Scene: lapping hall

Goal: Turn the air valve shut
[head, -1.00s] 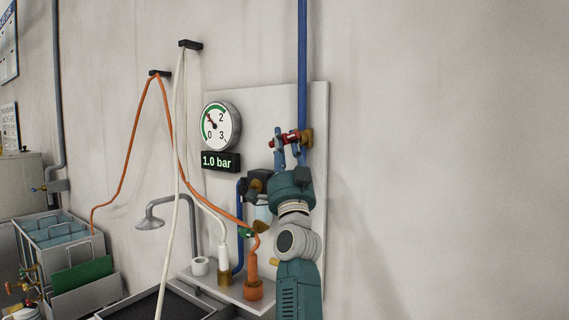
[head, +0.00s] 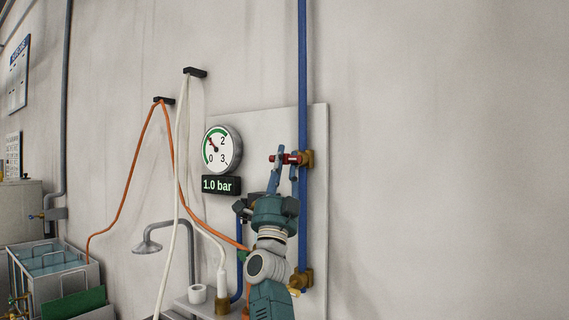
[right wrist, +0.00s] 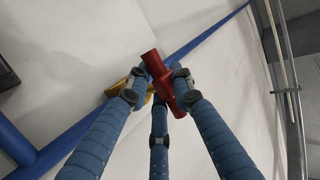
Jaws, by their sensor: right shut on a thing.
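The air valve has a red handle (head: 290,158) and a brass body (head: 307,159) on the upright blue pipe (head: 303,70). My right gripper (head: 285,161) reaches up from below, with its blue fingers around the red handle. In the right wrist view the red handle (right wrist: 158,68) lies between the fingertips (right wrist: 160,88) of the closed gripper. The brass body (right wrist: 117,91) is partly hidden behind a finger there. The round gauge (head: 222,150) points near 1, and the display (head: 220,185) below it reads 1.0 bar. My left gripper is not in view.
A second brass fitting (head: 302,280) sits lower on the blue pipe. An orange hose (head: 133,165) and a white hose (head: 178,150) hang left of the gauge. A grey shower pipe (head: 190,250) stands below them. The wall to the right is bare.

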